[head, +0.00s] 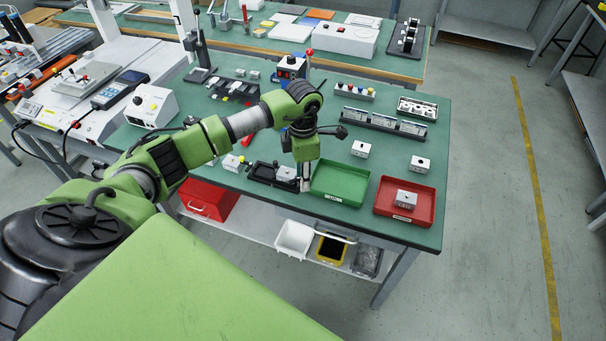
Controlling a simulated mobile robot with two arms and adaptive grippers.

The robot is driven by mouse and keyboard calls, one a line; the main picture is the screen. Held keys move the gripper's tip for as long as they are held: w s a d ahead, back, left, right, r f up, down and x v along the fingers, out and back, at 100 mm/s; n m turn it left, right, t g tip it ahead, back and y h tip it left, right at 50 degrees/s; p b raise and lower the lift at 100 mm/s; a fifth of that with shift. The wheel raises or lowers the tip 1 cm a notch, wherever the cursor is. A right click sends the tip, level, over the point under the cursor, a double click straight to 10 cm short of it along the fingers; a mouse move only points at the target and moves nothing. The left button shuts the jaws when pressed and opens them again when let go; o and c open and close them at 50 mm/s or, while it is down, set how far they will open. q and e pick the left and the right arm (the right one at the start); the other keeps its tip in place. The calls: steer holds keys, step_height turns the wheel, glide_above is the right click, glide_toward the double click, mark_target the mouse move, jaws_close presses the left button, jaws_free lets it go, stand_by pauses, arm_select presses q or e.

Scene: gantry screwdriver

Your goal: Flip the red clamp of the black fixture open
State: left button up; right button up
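The black fixture (262,174) lies near the front edge of the green table, left of the green tray. A small light grey block (286,173) sits at its right end. I cannot clearly make out the red clamp; my gripper and arm cover part of this area. My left gripper (305,184) points down at the right end of the fixture, between it and the green tray, close to the grey block. Whether it touches anything is not clear. Its fingers are too small to tell open from shut. My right gripper is not in view.
The green tray (341,200) looks empty. The red tray (424,216) to the right holds a grey block (405,199). Two more blocks stand behind the trays. The table's right side has free room.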

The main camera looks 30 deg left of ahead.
arm_select(q)
steer(key=shift+f, duration=0.1)
jaws_close()
stand_by(0.3)
steer(key=n, duration=0.1)
steer(key=w+n+b, duration=0.1)
steer(key=n, duration=0.1)
steer(key=shift+d+n, duration=0.15)
steer(key=shift+n, duration=0.15)
steer(key=shift+w+n+b, duration=0.25)
steer(key=shift+n+b, duration=0.05)
steer(key=shift+n, duration=0.85)
steer(key=shift+w+n+b, duration=0.25)
steer(key=shift+n, duration=0.9)
